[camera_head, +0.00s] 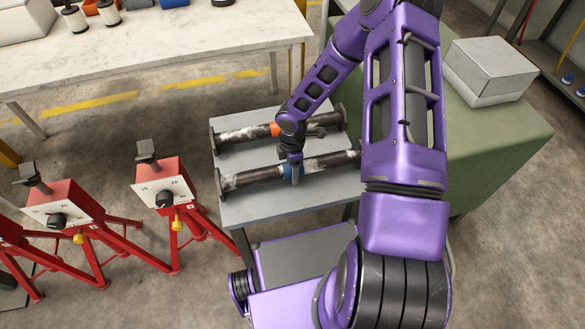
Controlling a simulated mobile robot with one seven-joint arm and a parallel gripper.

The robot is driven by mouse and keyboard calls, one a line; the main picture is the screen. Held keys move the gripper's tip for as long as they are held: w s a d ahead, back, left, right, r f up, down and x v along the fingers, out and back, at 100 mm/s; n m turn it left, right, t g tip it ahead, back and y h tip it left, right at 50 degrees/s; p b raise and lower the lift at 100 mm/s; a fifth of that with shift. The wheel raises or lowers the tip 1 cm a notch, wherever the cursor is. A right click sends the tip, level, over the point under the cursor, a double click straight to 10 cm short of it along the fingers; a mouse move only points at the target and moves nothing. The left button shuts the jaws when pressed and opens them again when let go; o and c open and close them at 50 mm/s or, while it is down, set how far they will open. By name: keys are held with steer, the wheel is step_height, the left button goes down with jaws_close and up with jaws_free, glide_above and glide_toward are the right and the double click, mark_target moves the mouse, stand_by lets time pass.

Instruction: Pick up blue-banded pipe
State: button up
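The blue-banded pipe (254,174) is a dark, flanged spool with whitish worn patches. It lies on the front part of a small grey table (285,209). My gripper (296,173) points down at its blue band, near the pipe's middle. One finger shows in front of the band; the other is hidden. I cannot tell whether the fingers touch the pipe or how far apart they are. The pipe appears to rest on the table. My arm stands in front of its right end.
An orange-banded pipe (239,137) lies just behind, partly under my wrist. Red stands with dials (164,190) are at the left. A white-topped bench (150,52) is behind. A green table (497,136) with a pale box (489,68) is at the right.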

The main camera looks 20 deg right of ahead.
jaws_close()
steer(key=shift+w+r, duration=0.1)
